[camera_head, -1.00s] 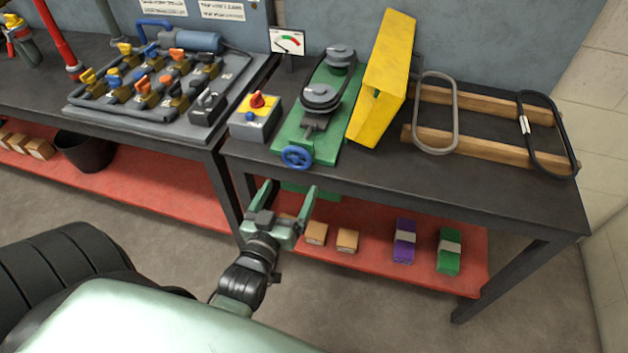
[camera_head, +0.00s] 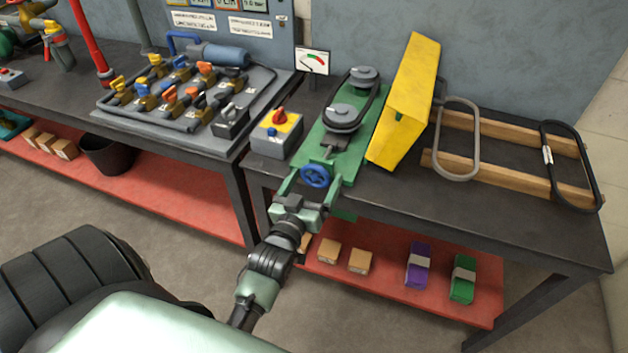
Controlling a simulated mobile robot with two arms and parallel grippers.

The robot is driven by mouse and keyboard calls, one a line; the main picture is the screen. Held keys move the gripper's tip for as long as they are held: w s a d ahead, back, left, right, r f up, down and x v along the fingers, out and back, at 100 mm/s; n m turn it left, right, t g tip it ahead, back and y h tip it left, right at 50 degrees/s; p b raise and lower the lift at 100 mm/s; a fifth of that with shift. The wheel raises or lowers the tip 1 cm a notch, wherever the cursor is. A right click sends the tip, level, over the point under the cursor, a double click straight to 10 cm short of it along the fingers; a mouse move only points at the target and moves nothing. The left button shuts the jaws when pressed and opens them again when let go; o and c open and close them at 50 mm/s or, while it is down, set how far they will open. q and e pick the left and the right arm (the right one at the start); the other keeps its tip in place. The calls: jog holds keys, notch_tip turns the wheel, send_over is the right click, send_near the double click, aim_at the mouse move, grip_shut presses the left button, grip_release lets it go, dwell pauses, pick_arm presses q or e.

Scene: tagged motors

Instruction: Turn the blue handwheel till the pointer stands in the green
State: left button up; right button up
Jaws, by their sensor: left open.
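The blue handwheel (camera_head: 316,176) is on the front end of a green belt-drive base (camera_head: 345,150), near the table's front edge. My left gripper (camera_head: 311,182) is open, with one finger on each side of the handwheel in the picture. I cannot tell whether either finger touches it. The gauge (camera_head: 312,62) stands behind the drive and has a green and a red zone on its dial. Its pointer is thin and small, and appears to lie left of the green zone. My right gripper is not in view.
A yellow guard (camera_head: 405,100) stands just right of the drive. A grey box with a red knob (camera_head: 278,132) is close on the left. Spare belts (camera_head: 458,140) lie on wooden bars at the right. Boxes (camera_head: 418,265) sit on the red lower shelf.

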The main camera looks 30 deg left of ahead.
pick_arm(q)
jog(key=c, duration=1.4)
jog(key=shift+o, duration=0.2)
jog(key=shift+r+m+p, duration=0.1)
jog(key=shift+m+p, duration=1)
jog(key=shift+m, duration=0.5)
jog(key=shift+a+m+p, duration=0.1)
jog(key=shift+m+p, duration=0.45)
jog(key=shift+m, duration=0.85)
jog(key=o, duration=1.4)
jog(key=shift+c, duration=0.2)
